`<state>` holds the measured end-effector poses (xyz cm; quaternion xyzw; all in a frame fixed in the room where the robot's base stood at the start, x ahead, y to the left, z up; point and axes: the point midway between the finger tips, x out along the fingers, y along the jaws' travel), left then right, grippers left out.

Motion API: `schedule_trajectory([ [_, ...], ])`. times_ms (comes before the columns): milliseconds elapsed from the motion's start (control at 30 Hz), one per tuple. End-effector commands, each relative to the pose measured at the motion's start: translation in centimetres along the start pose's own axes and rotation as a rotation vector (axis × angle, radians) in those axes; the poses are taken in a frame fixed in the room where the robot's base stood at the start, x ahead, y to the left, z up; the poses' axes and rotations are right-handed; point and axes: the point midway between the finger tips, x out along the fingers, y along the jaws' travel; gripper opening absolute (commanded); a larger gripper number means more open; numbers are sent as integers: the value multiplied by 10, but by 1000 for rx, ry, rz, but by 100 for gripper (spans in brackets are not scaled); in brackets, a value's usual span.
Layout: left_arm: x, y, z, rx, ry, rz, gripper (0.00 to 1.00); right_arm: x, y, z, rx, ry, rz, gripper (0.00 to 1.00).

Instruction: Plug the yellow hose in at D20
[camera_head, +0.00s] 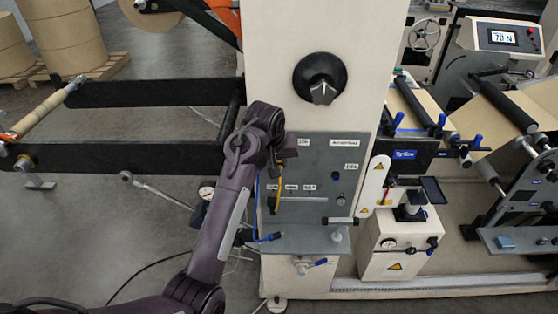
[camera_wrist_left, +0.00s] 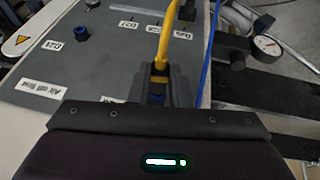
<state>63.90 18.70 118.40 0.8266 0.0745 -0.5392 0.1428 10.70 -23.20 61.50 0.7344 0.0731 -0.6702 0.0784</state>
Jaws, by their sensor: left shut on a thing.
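My left gripper (camera_head: 286,152) is at the left part of the grey panel (camera_head: 313,220), close to its face. In the left wrist view the gripper (camera_wrist_left: 160,88) is shut on the end of the yellow hose (camera_wrist_left: 165,38). The hose leads away from the jaws; in the head view it hangs down (camera_head: 278,197) along the panel's left side. The hose tip and whatever it faces are hidden by the jaws. A label reads D21 (camera_wrist_left: 52,45), with a dark blue port (camera_wrist_left: 82,33) beside it. I cannot read a D20 label with certainty. My right gripper is not in view.
A blue hose (camera_wrist_left: 209,55) runs beside the yellow one. A gauge (camera_wrist_left: 267,45) stands off the panel's side. The panel carries an "Air off first" label (camera_wrist_left: 40,88). A large black knob (camera_head: 320,78) sits above; a ledge with a blue-handled valve (camera_head: 320,262) is below.

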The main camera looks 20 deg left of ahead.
Motion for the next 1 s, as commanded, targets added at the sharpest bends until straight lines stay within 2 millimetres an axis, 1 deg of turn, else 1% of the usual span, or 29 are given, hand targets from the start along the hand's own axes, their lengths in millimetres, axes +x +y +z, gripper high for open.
schedule_trajectory([
  [333, 2, 0, -4, -1, 1, 0, 0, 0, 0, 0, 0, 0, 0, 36],
  [833, 3, 0, -6, 0, 0, 0, 0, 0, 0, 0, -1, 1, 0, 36],
  [867, 3, 0, -6, 0, 0, 0, 20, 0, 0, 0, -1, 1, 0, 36],
  [1000, 3, 0, -6, 0, 0, 0, 38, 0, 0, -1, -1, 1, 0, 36],
])
